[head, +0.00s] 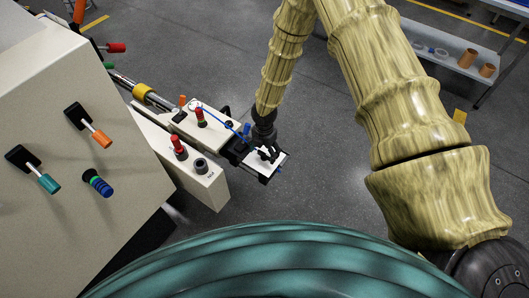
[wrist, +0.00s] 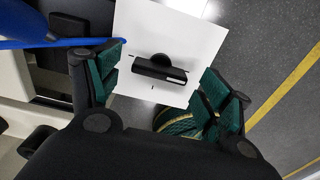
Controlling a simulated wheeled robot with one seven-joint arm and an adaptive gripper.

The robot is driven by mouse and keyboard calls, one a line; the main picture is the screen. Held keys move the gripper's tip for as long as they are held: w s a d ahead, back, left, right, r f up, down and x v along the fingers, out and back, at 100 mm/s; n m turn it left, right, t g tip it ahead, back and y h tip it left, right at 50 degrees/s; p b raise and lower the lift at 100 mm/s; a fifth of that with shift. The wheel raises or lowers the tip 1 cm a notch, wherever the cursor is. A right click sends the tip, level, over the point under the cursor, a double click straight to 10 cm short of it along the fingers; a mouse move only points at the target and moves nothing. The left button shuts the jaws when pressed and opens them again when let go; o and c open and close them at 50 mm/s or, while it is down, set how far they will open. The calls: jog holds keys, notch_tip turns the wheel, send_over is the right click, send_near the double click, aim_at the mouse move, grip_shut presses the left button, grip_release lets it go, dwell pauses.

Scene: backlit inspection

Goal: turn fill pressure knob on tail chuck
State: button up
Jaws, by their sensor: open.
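The fill pressure knob (wrist: 160,70) is a black bar-shaped handle with a pale mark near its right end. It sits on a white plate (wrist: 185,38) with short black tick marks. My gripper (wrist: 160,84) is open, its green-padded fingers on either side of the knob, with visible gaps; I cannot tell how far above it they are. In the head view my gripper (head: 267,150) is over the white plate (head: 270,165) at the end of the tail chuck, and largely hides the knob there.
A blue hose (wrist: 55,43) runs close to the left finger. Red-capped fittings (head: 178,147) stand on the pale housing to the left. A big panel (head: 55,110) with orange and teal levers is farther left. Open floor lies right of the plate; a shelf (head: 450,55) stands at the back right.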

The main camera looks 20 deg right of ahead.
jog(key=shift+f, duration=0.55)
jog(key=c, duration=1)
